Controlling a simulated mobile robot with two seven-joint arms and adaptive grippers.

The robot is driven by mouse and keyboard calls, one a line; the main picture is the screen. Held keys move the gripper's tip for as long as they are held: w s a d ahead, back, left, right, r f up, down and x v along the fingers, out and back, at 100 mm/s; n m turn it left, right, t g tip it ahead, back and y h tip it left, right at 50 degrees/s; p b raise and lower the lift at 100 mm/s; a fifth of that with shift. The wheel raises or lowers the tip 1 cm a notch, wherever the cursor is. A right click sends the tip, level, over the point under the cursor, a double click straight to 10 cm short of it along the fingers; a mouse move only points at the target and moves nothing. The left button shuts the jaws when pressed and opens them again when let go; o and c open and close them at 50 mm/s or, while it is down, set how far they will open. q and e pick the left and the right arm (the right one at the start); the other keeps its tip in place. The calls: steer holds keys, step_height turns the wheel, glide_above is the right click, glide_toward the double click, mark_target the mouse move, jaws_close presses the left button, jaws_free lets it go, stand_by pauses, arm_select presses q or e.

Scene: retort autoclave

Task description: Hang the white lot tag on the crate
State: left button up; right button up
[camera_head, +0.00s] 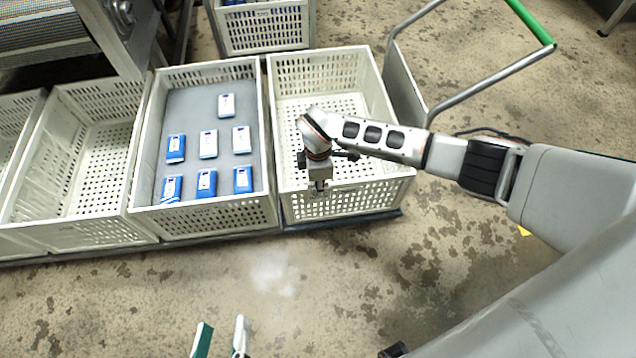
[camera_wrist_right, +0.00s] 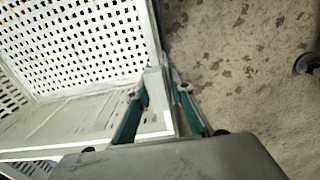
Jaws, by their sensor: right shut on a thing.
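The right-hand pale crate (camera_head: 340,198) stands in the row with its near wall toward me. My right gripper (camera_head: 318,188) points down at the near rim of this crate, about midway along it. In the right wrist view, the teal fingers of my right gripper (camera_wrist_right: 160,100) are on either side of a pale flat piece, which looks like the white lot tag (camera_wrist_right: 157,88). It is hard to separate from the pale crate (camera_wrist_right: 75,60) behind it. I cannot tell whether it touches the rim. My left gripper (camera_head: 221,340) is open and empty above the floor.
A crate (camera_head: 205,218) with a grey liner and several blue and white packs stands to the left. More empty crates (camera_head: 90,235) stand farther left. A green-handled trolley (camera_head: 480,80) is behind on the right. The floor in front is clear.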

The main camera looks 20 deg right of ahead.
steer(key=o, duration=1)
step_height(320, 180, up, 12)
stand_by(0.4)
